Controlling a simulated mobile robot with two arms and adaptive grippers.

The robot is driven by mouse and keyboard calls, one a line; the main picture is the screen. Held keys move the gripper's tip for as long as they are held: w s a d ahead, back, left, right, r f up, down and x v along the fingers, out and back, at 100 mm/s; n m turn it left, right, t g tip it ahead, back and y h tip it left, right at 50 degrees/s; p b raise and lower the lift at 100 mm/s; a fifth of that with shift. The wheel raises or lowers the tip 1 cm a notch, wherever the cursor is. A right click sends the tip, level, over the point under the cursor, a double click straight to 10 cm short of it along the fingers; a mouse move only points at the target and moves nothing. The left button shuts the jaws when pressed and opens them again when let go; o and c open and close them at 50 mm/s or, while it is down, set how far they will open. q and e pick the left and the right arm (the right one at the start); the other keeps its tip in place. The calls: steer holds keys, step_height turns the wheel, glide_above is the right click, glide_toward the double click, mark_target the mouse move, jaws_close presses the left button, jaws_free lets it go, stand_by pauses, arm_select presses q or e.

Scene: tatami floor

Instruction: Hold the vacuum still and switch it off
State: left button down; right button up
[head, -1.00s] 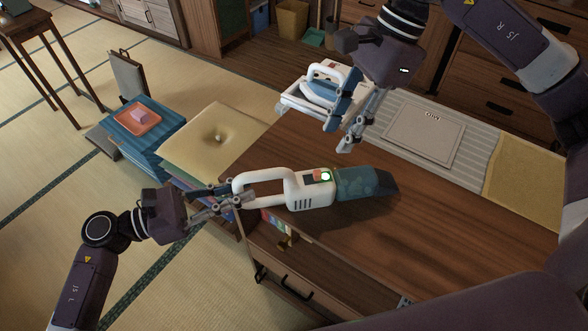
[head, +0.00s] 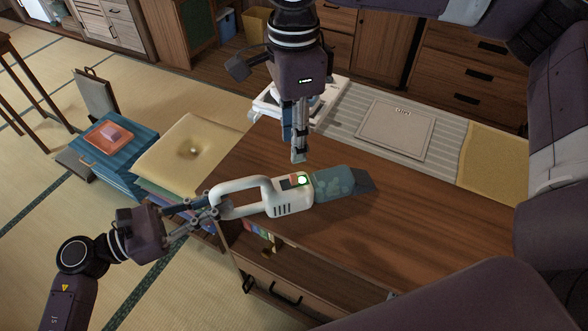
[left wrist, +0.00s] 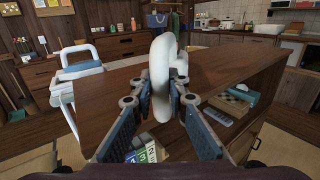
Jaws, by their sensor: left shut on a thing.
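The white handheld vacuum (head: 290,197) lies on the wooden counter top (head: 400,220), its teal clear nozzle (head: 335,184) to the right. A lit green light (head: 302,180) and a small red switch (head: 293,181) show on its top. My left gripper (head: 212,208) is shut on the looped rear handle; the left wrist view shows the handle (left wrist: 162,75) between its fingers. My right gripper (head: 298,158) points down just behind and above the vacuum, near the light, apart from it. Its fingers look together and empty.
A white and blue appliance (head: 270,108), partly hidden by my right arm, stands behind the vacuum. A striped mat (head: 345,110) with a grey board (head: 397,130) lies at the back. Cushions (head: 190,150) are stacked at left. The counter's right part is clear.

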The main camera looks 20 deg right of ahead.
mark_target(294, 176)
step_height(294, 176, down, 9)
steer(key=shift+f, duration=0.2)
steer(key=shift+c, duration=0.2)
jaws_close()
